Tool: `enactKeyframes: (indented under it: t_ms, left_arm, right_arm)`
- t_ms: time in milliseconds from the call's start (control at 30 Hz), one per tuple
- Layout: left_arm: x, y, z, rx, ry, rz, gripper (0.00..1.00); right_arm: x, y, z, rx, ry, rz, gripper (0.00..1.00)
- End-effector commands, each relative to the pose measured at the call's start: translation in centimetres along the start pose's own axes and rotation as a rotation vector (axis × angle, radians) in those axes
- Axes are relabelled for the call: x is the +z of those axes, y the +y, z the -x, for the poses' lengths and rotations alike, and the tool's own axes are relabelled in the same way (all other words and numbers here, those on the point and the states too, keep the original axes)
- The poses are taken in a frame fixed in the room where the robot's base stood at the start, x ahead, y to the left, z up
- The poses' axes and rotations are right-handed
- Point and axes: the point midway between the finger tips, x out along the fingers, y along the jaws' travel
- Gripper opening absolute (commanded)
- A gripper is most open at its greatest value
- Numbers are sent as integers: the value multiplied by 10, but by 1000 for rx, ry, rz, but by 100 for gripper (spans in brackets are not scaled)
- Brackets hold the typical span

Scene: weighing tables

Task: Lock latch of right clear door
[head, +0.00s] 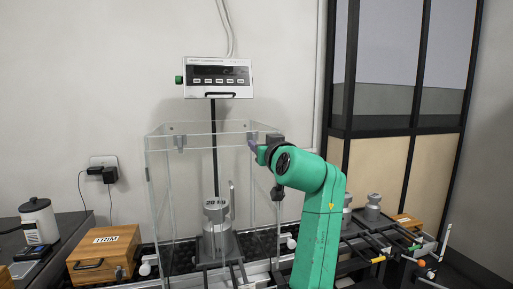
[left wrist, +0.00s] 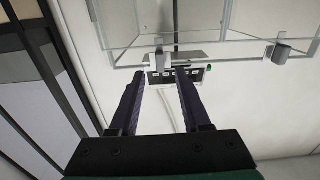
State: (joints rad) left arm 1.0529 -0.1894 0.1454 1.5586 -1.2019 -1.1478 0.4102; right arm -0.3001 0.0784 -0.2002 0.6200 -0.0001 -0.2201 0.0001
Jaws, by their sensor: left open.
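The clear enclosure (head: 160,195) stands at the centre of the head view, with transparent doors and walls. One grey latch fitting (head: 180,140) sits on its top left; it also shows at the right of the left wrist view (left wrist: 282,52). Another small grey latch fitting (left wrist: 160,58) is in the left wrist view, just beyond my fingertips; in the head view my gripper hides most of that spot. My left gripper (head: 252,144) is at the enclosure's upper right edge. Its two dark fingers (left wrist: 160,74) are apart with nothing held. I cannot tell whether either latch is locked.
A 20 KG weight (head: 216,209) stands inside the enclosure. A weighing display (head: 217,76) is above and behind it. A wooden TRIM box (head: 102,255) is at left, a white canister (head: 39,222) farther left. More weights (head: 372,207) and rails are at right.

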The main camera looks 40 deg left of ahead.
Motion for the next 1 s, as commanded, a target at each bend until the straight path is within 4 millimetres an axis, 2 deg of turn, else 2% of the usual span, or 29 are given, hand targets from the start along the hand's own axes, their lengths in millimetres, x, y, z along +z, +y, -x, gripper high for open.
enactKeyframes:
  t_ms: [33,200,333,467,900,967,1000]
  left_arm:
    - [6,1,16,5,1,3,48]
    - [5,0,62,3,-1,3,48]
    - [3,0,82,1,-2,0,48]
    - [2,0,87,0,-3,-1,48]
    - [2,0,86,0,-2,-2,48]
    - [6,6,84,10,-4,-21,48]
    - [13,16,80,27,-7,-49,48]
  right_arm:
    - [1,0,-11,0,0,0,0]
    - [2,0,-23,0,0,0,0]
    - [3,0,-26,1,0,0,0]
    - [3,0,-25,1,0,0,0]
    - [3,0,-25,1,0,0,0]
    - [2,0,-24,1,0,0,0]
    - [2,1,-24,1,0,0,0]
